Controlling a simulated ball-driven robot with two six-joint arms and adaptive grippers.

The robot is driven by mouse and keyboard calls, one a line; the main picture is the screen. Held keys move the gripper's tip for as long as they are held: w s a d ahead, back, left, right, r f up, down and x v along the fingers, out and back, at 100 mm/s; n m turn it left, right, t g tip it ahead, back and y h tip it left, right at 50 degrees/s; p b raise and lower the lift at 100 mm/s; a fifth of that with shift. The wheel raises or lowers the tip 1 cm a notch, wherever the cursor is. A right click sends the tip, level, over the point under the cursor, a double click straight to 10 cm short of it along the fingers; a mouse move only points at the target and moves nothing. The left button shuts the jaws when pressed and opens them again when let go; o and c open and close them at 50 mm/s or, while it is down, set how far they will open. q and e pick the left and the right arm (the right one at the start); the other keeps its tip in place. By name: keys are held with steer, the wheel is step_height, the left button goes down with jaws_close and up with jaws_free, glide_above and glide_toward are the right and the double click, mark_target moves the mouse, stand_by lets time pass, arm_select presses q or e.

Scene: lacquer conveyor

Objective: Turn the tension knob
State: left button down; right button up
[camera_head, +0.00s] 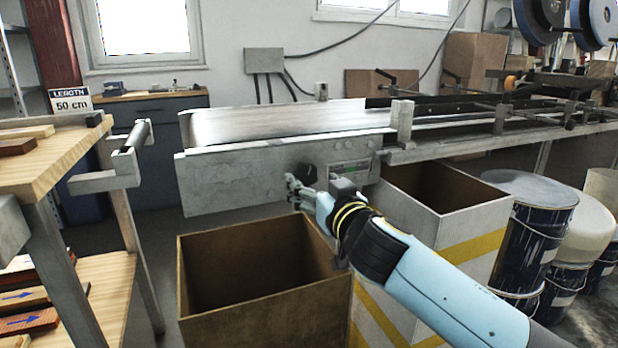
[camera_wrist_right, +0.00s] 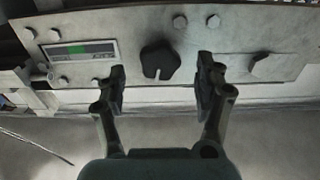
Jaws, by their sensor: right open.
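The black tension knob (camera_wrist_right: 160,62) sits on the pale metal side plate (camera_wrist_right: 240,30), with a slot in its lower edge in the right wrist view. It shows as a small dark shape (camera_head: 308,172) beside my gripper in the head view. My right gripper (camera_wrist_right: 162,80) is open and empty. Its two fingertips lie on either side of the knob in the right wrist view, with gaps on both sides. In the head view the right gripper (camera_head: 291,190) is at the conveyor's side plate. My left gripper is not in view.
A small display with a green patch (camera_wrist_right: 78,50) and several bolts are near the knob. The conveyor belt (camera_head: 270,122) runs above. Open boxes (camera_head: 205,312) and (camera_head: 490,205) stand below. A wooden bench (camera_head: 60,165) is at left, dark drums (camera_head: 530,235) at right.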

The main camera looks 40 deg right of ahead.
mark_target(305, 174)
steer(key=shift+x, duration=1.25)
steer(key=shift+c, duration=1)
steer(key=c, duration=0.9)
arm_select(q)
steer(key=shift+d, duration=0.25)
arm_select(e)
steer(key=shift+c, duration=0.2)
